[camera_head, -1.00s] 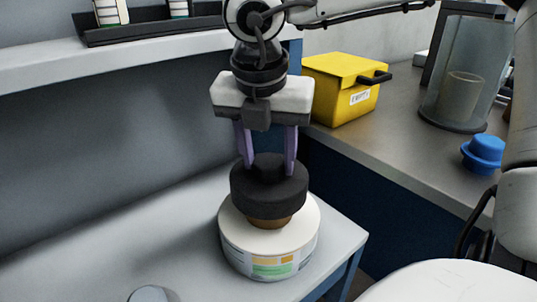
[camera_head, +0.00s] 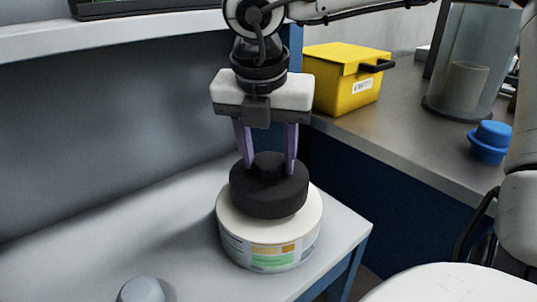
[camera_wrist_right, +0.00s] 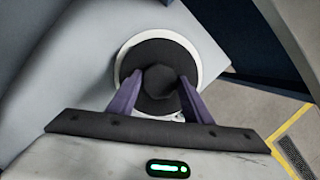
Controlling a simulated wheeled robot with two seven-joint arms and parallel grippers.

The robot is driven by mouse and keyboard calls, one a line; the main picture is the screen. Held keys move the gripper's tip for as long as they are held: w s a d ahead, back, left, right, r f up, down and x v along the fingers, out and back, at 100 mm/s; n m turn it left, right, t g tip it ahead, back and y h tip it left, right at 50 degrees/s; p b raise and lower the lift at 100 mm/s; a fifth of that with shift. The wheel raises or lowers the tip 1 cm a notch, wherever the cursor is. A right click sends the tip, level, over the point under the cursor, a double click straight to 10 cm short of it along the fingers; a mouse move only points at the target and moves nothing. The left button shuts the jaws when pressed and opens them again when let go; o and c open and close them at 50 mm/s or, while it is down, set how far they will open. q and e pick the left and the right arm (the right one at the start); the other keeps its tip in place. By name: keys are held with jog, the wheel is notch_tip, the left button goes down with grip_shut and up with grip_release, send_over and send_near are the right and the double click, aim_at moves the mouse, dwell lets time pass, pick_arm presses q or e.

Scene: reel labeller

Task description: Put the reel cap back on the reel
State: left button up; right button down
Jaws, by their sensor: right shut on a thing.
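The reel cap (camera_head: 268,192) is a thick black disc with a small knob on top. My right gripper (camera_head: 270,168) points straight down with its purple fingers shut on the knob. The reel (camera_head: 270,250) is a wide white drum with a coloured label, standing on the grey table. The cap sits over the middle of the reel, and the reel's brown core is hidden under it. I cannot tell whether the cap is fully down. In the right wrist view, the cap (camera_wrist_right: 150,96) covers most of the white reel (camera_wrist_right: 196,68). My left gripper is not in view.
A grey rounded object (camera_head: 142,289) stands at the front of the table (camera_head: 110,245). On the right counter are a yellow box (camera_head: 345,82), a blue cap-like object (camera_head: 490,142) and a clear container (camera_head: 460,75). A shelf (camera_head: 120,40) runs along the back.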

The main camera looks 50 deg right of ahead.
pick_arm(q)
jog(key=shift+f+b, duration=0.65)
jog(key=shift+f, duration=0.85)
pick_arm(e)
jog(key=shift+f, duration=0.85)
jog(key=c, duration=0.8)
grip_release()
jog(key=shift+c, duration=0.2)
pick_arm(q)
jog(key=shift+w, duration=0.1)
pick_arm(e)
jog(key=shift+a+r, duration=0.1)
jog(key=shift+r, duration=0.45)
jog(key=p+v, duration=0.2)
jog(key=v, duration=0.6)
jog(key=shift+r, duration=0.3)
pick_arm(q)
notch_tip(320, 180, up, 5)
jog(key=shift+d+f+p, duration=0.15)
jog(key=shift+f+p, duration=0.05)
jog(key=shift+p, duration=0.15)
pick_arm(e)
jog(key=shift+s+a+r, duration=0.15)
jog(key=shift+a+r, duration=0.05)
jog(key=shift+r, duration=0.25)
